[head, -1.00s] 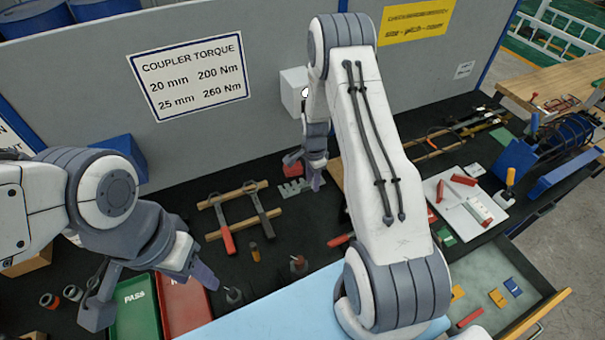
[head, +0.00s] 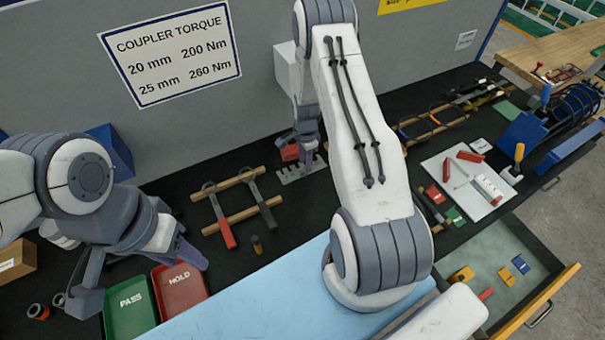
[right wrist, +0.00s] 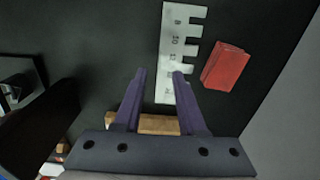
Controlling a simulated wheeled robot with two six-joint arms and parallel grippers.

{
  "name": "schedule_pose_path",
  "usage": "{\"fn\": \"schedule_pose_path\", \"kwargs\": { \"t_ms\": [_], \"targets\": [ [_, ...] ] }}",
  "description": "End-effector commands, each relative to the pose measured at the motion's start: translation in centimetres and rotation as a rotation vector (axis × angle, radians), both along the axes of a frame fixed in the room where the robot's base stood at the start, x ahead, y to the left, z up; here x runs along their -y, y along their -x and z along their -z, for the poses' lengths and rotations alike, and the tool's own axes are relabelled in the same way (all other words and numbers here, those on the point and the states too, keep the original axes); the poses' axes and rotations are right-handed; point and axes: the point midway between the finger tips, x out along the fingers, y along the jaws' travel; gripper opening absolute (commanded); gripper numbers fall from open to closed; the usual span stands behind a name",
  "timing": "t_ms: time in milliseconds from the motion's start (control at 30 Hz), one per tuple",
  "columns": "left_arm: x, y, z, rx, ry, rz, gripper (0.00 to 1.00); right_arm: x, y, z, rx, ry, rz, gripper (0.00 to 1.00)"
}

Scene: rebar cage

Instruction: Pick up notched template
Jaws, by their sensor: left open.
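The notched template (right wrist: 180,45) is a pale, flat metal strip with square notches along one side and markings on its face. It lies on the black bench top, and in the head view it shows partly (head: 289,173) beside my right gripper (head: 309,156). In the right wrist view my right gripper (right wrist: 159,74) is open. The near end of the template shows between its two purple fingers, with nothing gripped. My left gripper (head: 145,284) is open and empty over the trays at the left.
A red block (right wrist: 226,67) lies close to the template's notched side. Green PASS (head: 130,318) and red HOLD (head: 181,306) trays are at lower left. An open drawer (head: 563,300) is at right.

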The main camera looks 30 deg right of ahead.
Motion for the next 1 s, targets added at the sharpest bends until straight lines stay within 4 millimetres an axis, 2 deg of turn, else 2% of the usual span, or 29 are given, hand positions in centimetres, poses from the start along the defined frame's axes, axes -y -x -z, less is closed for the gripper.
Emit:
{"fn": "schedule_pose_path", "kwargs": {
  "t_ms": [33, 200, 467, 500, 600, 1000],
  "targets": [
    [0.0, 0.0, 0.8, 0.0, 0.0, 0.001, 0.5, -0.1, 0.1, 1.2, -0.002, -0.001, 0.0, 0.4],
    [0.0, 0.0, 2.4, 0.0, 0.0, 0.001, 0.5, -0.2, 0.0, 3.9, -0.002, -0.001, -0.002, 0.4],
    [0.0, 0.0, 2.5, 0.0, 0.0, 0.001, 0.5, -0.4, -0.1, 4.2, 0.0, 0.0, -0.005, 0.4],
    [0.0, 0.0, 2.5, 0.0, 0.0, 0.001, 0.5, -0.4, -0.1, 4.2, 0.0, 0.0, -0.005, 0.36],
    [0.0, 0.0, 2.5, 0.0, 0.0, 0.001, 0.5, -0.4, -0.1, 4.2, -0.001, 0.0, -0.005, 0.0],
    [0.0, 0.0, 2.5, 0.0, 0.0, 0.001, 0.5, -0.4, -0.1, 4.2, -0.001, 0.0, -0.005, 0.0]
  ]
}}
